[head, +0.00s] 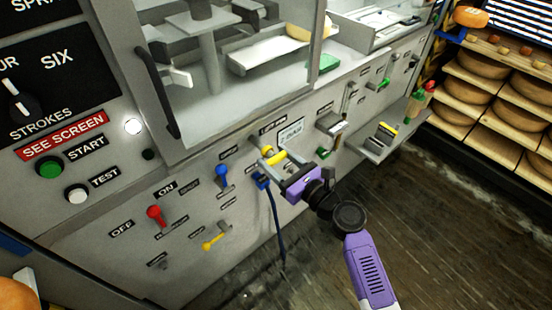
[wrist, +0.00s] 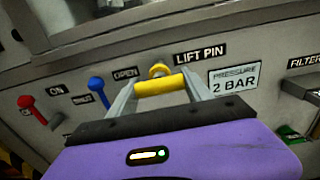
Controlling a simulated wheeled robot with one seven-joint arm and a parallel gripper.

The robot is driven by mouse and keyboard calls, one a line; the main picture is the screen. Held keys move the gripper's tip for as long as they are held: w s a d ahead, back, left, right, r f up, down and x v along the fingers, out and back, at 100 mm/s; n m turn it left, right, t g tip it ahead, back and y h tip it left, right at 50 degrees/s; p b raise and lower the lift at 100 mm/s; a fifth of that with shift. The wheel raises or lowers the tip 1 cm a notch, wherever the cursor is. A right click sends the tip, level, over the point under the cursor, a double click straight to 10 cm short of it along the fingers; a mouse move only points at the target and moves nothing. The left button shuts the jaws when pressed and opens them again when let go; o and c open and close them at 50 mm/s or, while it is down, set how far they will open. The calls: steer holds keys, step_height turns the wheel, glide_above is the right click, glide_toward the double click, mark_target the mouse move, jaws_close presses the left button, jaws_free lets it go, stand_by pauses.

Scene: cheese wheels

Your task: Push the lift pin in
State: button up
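The lift pin shows as a round yellow knob (wrist: 160,69) on the grey machine panel, beside the LIFT PIN label (wrist: 200,55); it is also in the head view (head: 267,149). A yellow crossbar (wrist: 159,86) lies just in front of the knob, seemingly the pin's handle. My gripper (head: 276,158) is purple with grey fingers. In the wrist view its two fingertips (wrist: 159,84) are apart, one at each end of the crossbar, and appear to touch it. The link between crossbar and knob is hidden.
Left of the pin are a blue lever (head: 221,172) and a red lever (head: 155,214). A small shelf (head: 372,150) juts out on the right. The floor before the panel is clear.

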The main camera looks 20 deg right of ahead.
mark_target(251, 138)
jaws_close()
steer(key=x, duration=0.6)
steer(key=shift+w, duration=0.2)
steer(key=shift+r, duration=0.1)
steer(key=o, duration=0.7)
jaws_free()
steer(key=v, duration=0.7)
steer(key=shift+s, duration=0.35)
